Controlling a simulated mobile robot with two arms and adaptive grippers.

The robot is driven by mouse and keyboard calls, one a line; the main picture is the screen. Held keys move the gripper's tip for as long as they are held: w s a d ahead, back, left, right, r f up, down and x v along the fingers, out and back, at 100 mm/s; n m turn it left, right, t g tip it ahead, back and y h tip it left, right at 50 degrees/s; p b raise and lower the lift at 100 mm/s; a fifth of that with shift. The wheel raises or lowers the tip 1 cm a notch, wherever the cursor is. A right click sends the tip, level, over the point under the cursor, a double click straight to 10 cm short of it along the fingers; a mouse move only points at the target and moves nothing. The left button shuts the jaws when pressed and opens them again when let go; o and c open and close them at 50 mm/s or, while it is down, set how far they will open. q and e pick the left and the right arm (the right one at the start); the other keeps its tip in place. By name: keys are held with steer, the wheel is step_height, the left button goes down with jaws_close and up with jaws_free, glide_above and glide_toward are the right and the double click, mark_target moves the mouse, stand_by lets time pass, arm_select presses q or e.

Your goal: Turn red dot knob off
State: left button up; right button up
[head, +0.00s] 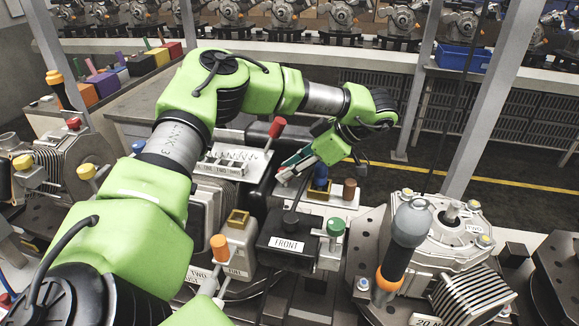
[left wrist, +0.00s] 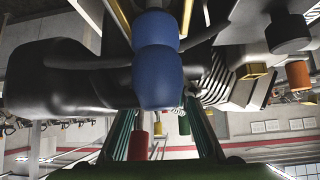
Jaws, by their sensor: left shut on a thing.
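My left gripper (head: 290,172) reaches over the machine from the left. It points down and left, with its tips among the black and white blocks of the fixture. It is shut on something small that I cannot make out. A red-topped knob (head: 277,127) stands up just behind it. A blue knob (head: 320,173) stands just right of it. My right gripper is not in view.
A black block marked FRONT (head: 290,240) and a green knob (head: 335,227) stand nearer. An orange knob (head: 219,246) is at lower middle and a brown one (head: 349,189) at right. A grey-orange handle (head: 400,245) rises on the right. Free room near the gripper is tight.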

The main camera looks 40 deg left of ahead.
arm_select(q)
steer(key=shift+w+r+n+g+h+p, duration=0.1)
steer(key=shift+r+n+g+h+p, duration=0.25)
steer(key=shift+n+g+p, duration=0.45)
steer(key=n+g+h+p, duration=0.1)
steer(key=n+p, duration=0.1)
steer(key=shift+a+n+p, duration=0.1)
steer(key=shift+n+p, duration=0.3)
steer(key=shift+w+a+f+n+g+h+p, duration=0.1)
steer(key=shift+n+g+h+p, duration=0.25)
steer(key=shift+n+h+p, duration=0.35)
steer(key=shift+w+a+f+n+g+h+p, duration=0.1)
steer(key=shift+n+g+h+p, duration=0.3)
steer(key=shift+n+p, duration=0.35)
steer(key=shift+n+h, duration=0.25)
steer(key=shift+n, duration=0.1)
steer(key=o, duration=1.1)
